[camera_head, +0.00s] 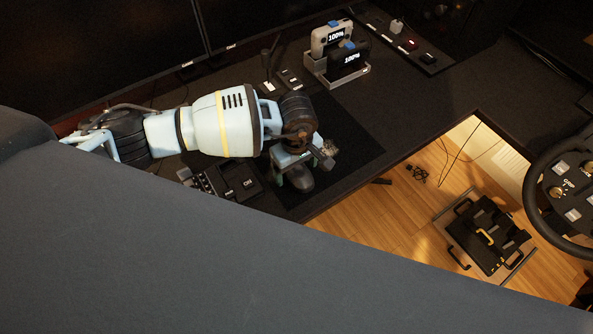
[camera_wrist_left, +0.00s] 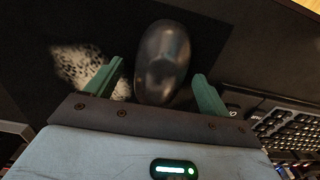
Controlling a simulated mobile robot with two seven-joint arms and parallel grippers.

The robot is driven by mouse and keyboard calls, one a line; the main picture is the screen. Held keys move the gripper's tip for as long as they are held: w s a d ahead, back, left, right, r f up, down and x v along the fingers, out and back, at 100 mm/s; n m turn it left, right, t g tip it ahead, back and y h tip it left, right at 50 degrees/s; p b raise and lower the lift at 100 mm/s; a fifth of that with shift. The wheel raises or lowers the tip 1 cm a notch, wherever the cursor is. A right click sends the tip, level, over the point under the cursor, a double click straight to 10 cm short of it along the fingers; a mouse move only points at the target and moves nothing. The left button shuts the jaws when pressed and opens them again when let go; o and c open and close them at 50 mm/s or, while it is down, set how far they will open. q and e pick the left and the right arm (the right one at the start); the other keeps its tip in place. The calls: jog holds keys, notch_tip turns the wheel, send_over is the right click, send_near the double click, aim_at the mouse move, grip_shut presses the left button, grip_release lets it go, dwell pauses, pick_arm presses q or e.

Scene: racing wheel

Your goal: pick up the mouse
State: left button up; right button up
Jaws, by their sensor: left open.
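The mouse (camera_wrist_left: 162,65) is a dark, glossy oval in the left wrist view. It lies on the dark desk surface between the two green fingers of my left gripper (camera_wrist_left: 158,70). The fingers are apart, with a gap to the mouse on each side. In the head view my left gripper (camera_head: 299,166) is low over the mat by the desk's front edge, and the mouse (camera_head: 302,179) shows as a dark rounded shape at its fingers. My right gripper is in neither view.
A keyboard (camera_wrist_left: 295,130) is close on the right in the wrist view. In the head view, a holder with two devices (camera_head: 338,75) stands behind the gripper. A steering wheel (camera_head: 565,190) is at far right.

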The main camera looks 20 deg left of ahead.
aim_at(297, 170)
pick_arm(q)
jog(key=shift+f, duration=0.25)
jog(key=c, duration=1.1)
jog(key=shift+r, duration=0.2)
jog(key=shift+r, duration=0.25)
jog(key=r, duration=0.3)
jog(key=shift+s+d, duration=0.15)
jog(key=shift+s, duration=0.15)
jog(key=s+d, duration=0.1)
jog(key=s, duration=0.4)
jog(key=s+d, duration=0.1)
jog(key=s, duration=0.4)
jog(key=s+d+r, duration=0.1)
jog(key=s+d, duration=0.1)
jog(key=s, duration=0.2)
jog(key=shift+s+d+r, duration=0.1)
jog(key=shift+s, duration=0.3)
